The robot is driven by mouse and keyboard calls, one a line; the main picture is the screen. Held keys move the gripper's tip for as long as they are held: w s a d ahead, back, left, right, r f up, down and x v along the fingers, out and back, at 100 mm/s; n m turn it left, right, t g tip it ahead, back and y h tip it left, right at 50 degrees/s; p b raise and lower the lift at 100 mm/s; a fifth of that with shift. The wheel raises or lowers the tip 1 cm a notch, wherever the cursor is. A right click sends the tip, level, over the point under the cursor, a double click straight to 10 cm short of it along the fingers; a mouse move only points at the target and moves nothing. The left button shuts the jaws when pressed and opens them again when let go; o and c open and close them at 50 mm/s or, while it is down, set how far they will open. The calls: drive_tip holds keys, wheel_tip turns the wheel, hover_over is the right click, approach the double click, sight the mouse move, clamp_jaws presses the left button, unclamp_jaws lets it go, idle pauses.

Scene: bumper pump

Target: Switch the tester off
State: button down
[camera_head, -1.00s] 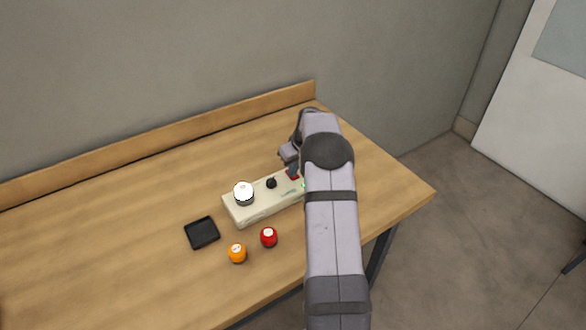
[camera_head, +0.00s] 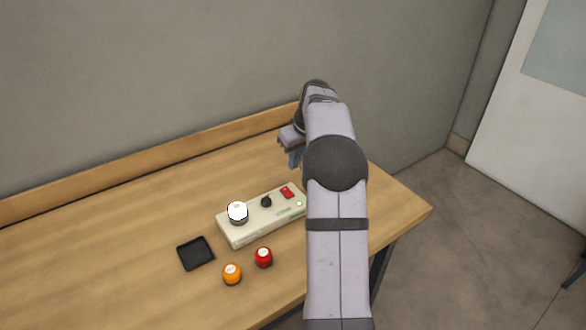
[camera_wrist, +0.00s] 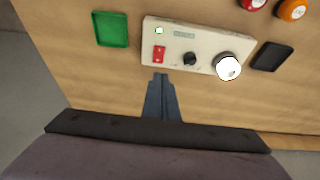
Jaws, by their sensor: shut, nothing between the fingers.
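The tester is a cream box (camera_head: 250,230) on the table, with a round white-topped part (camera_head: 238,212), a black knob (camera_head: 266,201) and a red rocker switch (camera_head: 287,192). A small pale-green light (camera_head: 299,204) sits near its right end; the wrist view shows the light (camera_wrist: 159,30) bright. The red switch (camera_wrist: 159,54) is also clear in the wrist view. My gripper (camera_head: 294,161) is shut and empty, raised above and behind the switch. In the wrist view its fingertips (camera_wrist: 160,76) appear just short of the switch, apparently apart from it.
A black tray (camera_head: 196,254) lies left of the tester. An orange-topped piece (camera_head: 232,274) and a red-topped piece (camera_head: 264,257) stand in front. A green tray (camera_wrist: 111,28) shows beyond the switch end. A wooden backboard (camera_head: 130,167) edges the table's rear.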

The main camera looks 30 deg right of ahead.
idle(0.4)
drive_tip(key=shift+w+r+b, duration=0.25)
drive_tip(key=shift+w+b, duration=0.45)
drive_tip(key=shift+b, duration=0.35)
drive_tip(key=shift+f, duration=0.1)
drive_tip(key=p, duration=0.4)
hover_over(283, 189)
drive_tip(key=s, duration=0.2)
wheel_tip(283, 189, down, 11)
drive_tip(key=shift+w+f, duration=0.1)
drive_tip(key=shift+p+x, duration=0.5)
drive_tip(key=shift+x, duration=0.5)
